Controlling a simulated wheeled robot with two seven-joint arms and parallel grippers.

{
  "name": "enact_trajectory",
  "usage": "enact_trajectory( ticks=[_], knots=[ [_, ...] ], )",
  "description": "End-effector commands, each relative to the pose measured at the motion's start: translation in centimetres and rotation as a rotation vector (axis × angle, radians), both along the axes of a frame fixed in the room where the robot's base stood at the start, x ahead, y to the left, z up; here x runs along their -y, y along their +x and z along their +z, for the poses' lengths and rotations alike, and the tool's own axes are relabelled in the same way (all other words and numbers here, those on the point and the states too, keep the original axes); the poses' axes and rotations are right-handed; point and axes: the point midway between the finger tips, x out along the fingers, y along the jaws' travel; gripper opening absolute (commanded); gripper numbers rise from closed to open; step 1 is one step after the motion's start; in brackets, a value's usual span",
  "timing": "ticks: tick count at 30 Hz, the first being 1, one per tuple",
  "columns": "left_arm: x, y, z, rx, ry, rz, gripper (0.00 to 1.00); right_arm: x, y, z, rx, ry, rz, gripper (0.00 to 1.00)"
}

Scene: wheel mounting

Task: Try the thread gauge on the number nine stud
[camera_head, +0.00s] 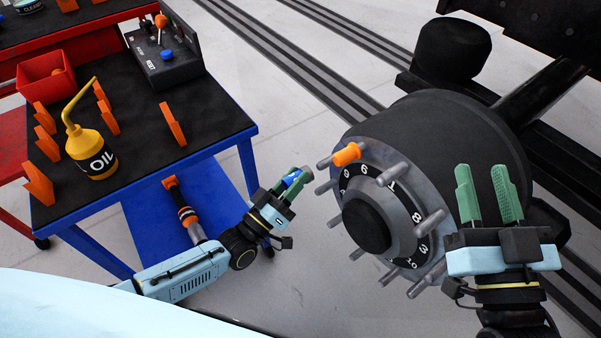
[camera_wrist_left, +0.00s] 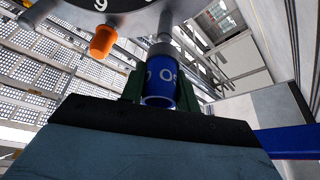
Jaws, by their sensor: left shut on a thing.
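The thread gauge is a blue cylinder (camera_head: 292,179) with white lettering. My left gripper (camera_head: 290,184) is shut on it, left of the wheel hub (camera_head: 425,150). In the left wrist view the gauge (camera_wrist_left: 160,86) sits between the fingers, with a grey stud (camera_wrist_left: 165,25) behind its far end. Contact cannot be told there; the head view shows a gap to the studs. Studs ring the numbered plate (camera_head: 405,200). A 9 (camera_wrist_left: 100,4) shows near an orange cap (camera_wrist_left: 103,41), which covers an upper stud in the head view (camera_head: 347,154). My right gripper (camera_head: 487,196) is open and empty before the hub.
A blue cart (camera_head: 225,140) at left carries a yellow oil can (camera_head: 91,150), several orange uprights (camera_head: 172,124), a red bin (camera_head: 46,79) and a black switch box (camera_head: 165,55). A tool (camera_head: 184,212) lies on its lower shelf. Floor shows between cart and hub.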

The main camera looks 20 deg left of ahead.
Motion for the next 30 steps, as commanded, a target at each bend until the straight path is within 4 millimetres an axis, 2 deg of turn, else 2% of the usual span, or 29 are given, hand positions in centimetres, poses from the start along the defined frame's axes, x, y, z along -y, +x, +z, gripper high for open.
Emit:
enact_trajectory(
  ticks=[16,30],
  knots=[
    [-2.0,-2.5,0.2,0.001,-0.001,-0.001,0.04,0.0,0.0,1.2,0.0,0.0,0.0,0.36],
    [-2.2,-2.8,0.1,0.003,-0.001,-0.001,0.04,0.0,0.0,1.3,0.0,0.0,0.0,0.36]
  ],
)
